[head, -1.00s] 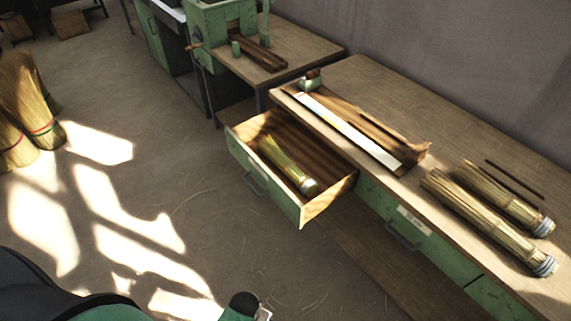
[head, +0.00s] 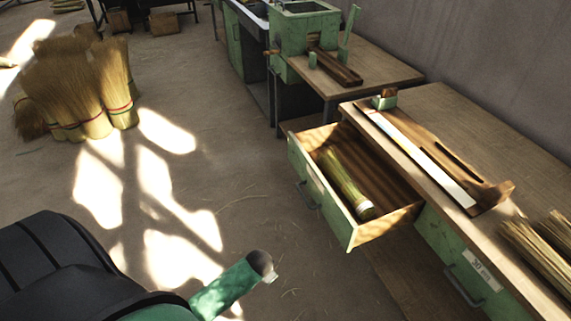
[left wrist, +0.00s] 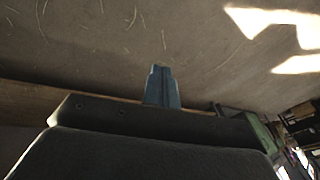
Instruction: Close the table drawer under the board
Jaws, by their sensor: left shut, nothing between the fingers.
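The table drawer (head: 318,196) has a green front and wooden inside. It is pulled well out from under the bench top (head: 480,125), below the long wooden board with a pale strip (head: 425,155). A straw bundle with a white-banded end (head: 344,180) lies in the drawer. My left arm enters at the bottom of the head view, short of the drawer front and apart from it. In the left wrist view my left gripper (left wrist: 161,72) is shut and empty, with floor beyond its fingertips. My right gripper is out of view.
A second drawer with a label (head: 462,270) is shut at the right. Straw bundles (head: 540,245) lie on the bench top. A green machine (head: 305,45) stands behind, and brooms (head: 80,90) stand at the left. The floor before the drawer is clear.

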